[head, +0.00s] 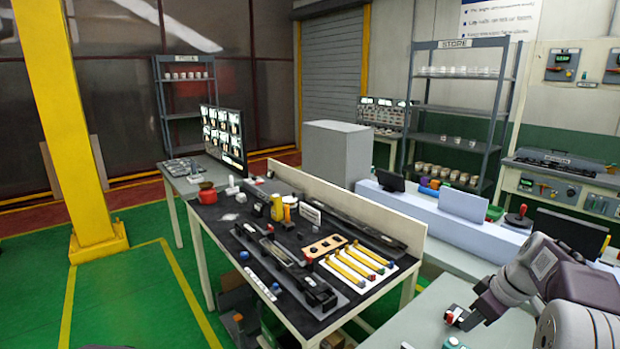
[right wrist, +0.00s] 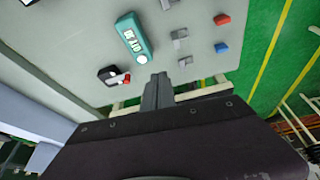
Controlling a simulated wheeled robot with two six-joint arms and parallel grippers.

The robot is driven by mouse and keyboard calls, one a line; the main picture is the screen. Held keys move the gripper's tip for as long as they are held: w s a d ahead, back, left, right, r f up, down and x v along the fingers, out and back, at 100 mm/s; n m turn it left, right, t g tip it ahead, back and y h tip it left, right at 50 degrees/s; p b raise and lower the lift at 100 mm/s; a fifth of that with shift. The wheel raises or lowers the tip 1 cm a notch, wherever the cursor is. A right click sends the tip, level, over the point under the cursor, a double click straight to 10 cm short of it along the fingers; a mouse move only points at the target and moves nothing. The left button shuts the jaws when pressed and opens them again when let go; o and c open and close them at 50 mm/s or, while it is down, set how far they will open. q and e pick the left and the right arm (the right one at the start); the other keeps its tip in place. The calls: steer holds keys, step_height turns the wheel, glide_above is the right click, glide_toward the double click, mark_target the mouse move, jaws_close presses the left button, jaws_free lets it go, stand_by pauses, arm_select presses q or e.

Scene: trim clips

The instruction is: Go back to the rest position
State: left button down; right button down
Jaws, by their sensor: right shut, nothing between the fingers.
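My right gripper (head: 467,322) is low over the grey-green table at the lower right in the head view. Its fingers also show in the right wrist view (right wrist: 158,92), shut together with nothing between them. A small black, red and white piece (right wrist: 113,76) lies on the table just left of the fingers in the wrist view. A teal handheld device with a display (right wrist: 134,38) lies beyond the fingertips. Small grey pieces (right wrist: 180,38), a red piece (right wrist: 222,19) and a blue piece (right wrist: 221,47) lie to the right, apart from the fingers. My left gripper is not seen.
A dark-topped workbench (head: 235,238) with yellow-and-black tools, a red pot (head: 207,193) and fixtures stands left of my right arm. A low cream partition (head: 350,205) runs behind it. A yellow pillar (head: 75,130) stands at the left. Green floor (head: 130,290) is open there.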

steer(key=w+a+n+g, duration=0.1)
steer(key=w+a+n, duration=0.1)
steer(key=a, duration=0.7)
steer(key=s+a+f+g, duration=0.1)
steer(key=s+a+f, duration=0.3)
steer(key=s+a, duration=0.35)
steer(key=s+a+f+m+h, duration=0.1)
steer(key=s+a+f+m, duration=0.1)
steer(key=s+f+m, duration=0.6)
steer(key=shift+s+f+m+h, duration=0.3)
steer(key=shift+s+f, duration=0.45)
steer(key=shift+s, duration=0.5)
